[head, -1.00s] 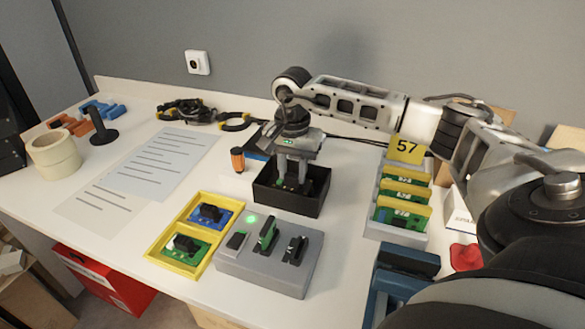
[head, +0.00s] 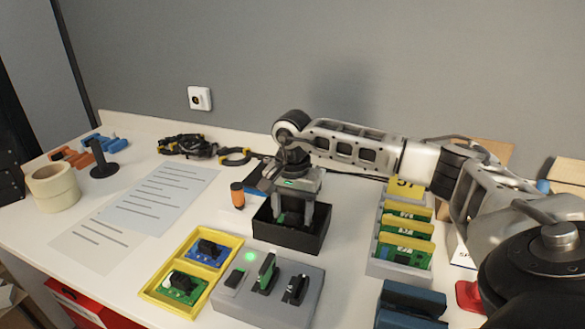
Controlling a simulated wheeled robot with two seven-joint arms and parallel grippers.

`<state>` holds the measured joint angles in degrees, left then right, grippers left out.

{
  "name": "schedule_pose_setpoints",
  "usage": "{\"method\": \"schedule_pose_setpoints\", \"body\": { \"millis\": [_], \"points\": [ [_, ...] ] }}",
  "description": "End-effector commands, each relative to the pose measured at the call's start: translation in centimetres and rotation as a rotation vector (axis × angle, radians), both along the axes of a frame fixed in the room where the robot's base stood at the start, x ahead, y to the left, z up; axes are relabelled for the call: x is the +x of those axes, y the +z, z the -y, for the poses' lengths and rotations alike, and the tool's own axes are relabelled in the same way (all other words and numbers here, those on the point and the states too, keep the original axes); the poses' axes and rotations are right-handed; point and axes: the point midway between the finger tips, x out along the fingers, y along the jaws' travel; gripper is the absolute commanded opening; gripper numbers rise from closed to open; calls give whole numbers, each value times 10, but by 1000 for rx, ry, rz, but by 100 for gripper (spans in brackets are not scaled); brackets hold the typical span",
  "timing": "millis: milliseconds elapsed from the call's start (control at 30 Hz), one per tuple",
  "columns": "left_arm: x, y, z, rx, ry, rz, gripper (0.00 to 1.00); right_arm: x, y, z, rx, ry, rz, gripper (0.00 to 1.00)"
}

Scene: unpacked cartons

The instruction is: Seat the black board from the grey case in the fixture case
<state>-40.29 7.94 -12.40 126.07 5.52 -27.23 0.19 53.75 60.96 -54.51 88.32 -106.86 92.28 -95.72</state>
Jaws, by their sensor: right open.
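My right gripper (head: 294,208) points down into an open black box (head: 290,242). Its two fingers are apart, with their tips inside the box walls. What lies between them at the bottom is dark and partly hidden. A grey block-shaped case (head: 258,303) with a lit green lamp stands in front of the box. It holds a green board (head: 265,272) upright and a black piece (head: 296,289) to its right. A grey rack (head: 398,269) at the right holds several green boards with yellow edges. I cannot make out a separate black board. My left gripper is out of view.
A yellow tray (head: 151,287) with a blue and a green board lies left of the grey block. Paper sheets (head: 160,198), a tape roll (head: 52,187), cables (head: 184,145) and an orange-capped item (head: 237,195) lie farther left. A dark blue piece (head: 411,302) is at the front right.

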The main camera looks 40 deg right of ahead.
Motion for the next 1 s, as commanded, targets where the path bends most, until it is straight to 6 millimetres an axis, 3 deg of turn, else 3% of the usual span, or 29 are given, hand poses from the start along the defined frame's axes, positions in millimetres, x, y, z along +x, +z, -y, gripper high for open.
{"method": "schedule_pose_setpoints", "body": {
  "millis": [33,400,600,800,1000],
  "points": [
    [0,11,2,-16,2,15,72,0,0,0,0,0,0,56],
    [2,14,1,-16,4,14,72,1,95,0,0,0,7,56],
    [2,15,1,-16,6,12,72,1,136,-1,1,1,4,56],
    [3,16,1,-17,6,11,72,0,156,-1,0,1,1,56],
    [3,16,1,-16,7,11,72,0,160,0,0,0,0,56]
  ]
}}
